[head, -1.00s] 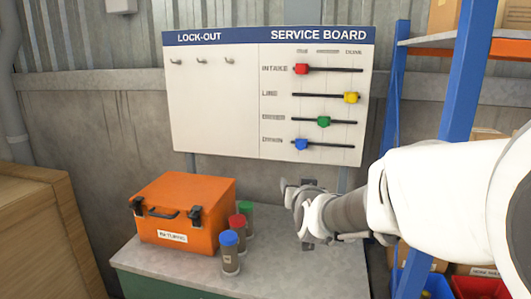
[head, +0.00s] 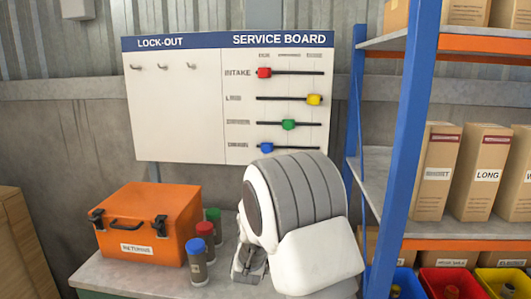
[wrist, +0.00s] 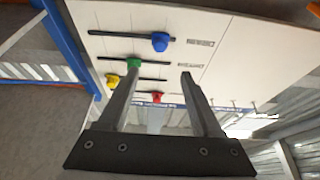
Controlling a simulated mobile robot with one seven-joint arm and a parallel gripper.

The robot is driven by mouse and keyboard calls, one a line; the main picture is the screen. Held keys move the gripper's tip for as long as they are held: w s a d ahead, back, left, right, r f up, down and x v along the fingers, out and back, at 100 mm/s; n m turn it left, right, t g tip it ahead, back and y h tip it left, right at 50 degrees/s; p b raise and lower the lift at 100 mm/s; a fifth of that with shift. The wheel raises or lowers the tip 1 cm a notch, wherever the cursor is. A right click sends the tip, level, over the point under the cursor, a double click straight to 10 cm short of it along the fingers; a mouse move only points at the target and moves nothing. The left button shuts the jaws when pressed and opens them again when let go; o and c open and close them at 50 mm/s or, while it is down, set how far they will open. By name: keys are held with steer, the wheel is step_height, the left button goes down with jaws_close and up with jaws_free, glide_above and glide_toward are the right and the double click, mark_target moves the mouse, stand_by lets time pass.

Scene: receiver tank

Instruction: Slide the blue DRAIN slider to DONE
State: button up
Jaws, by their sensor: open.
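The blue DRAIN slider (head: 266,148) sits at the left end of the lowest track on the service board (head: 180,110). The right end of this track lies under the blurred DONE heading. In the wrist view the picture is turned over, and the blue slider (wrist: 160,41) shows beyond my fingertips, with its track running left. My gripper (wrist: 160,74) is open and empty, apart from the board. In the head view my arm hides most of the gripper, low in front of the board.
The red (head: 264,72), yellow (head: 314,99) and green (head: 288,124) sliders sit on the tracks above. An orange case (head: 150,222) and several capped cylinders stand on the bench below. A blue-post shelf (head: 400,150) with boxes stands close on the right.

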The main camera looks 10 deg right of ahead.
mark_target(266, 150)
steer(key=p+x, duration=0.1)
steer(key=x, duration=1.3)
steer(key=shift+w+d+r+p, duration=0.1)
steer(key=shift+w+p, duration=0.15)
steer(key=shift+p, duration=0.05)
jaws_close()
stand_by(0.8)
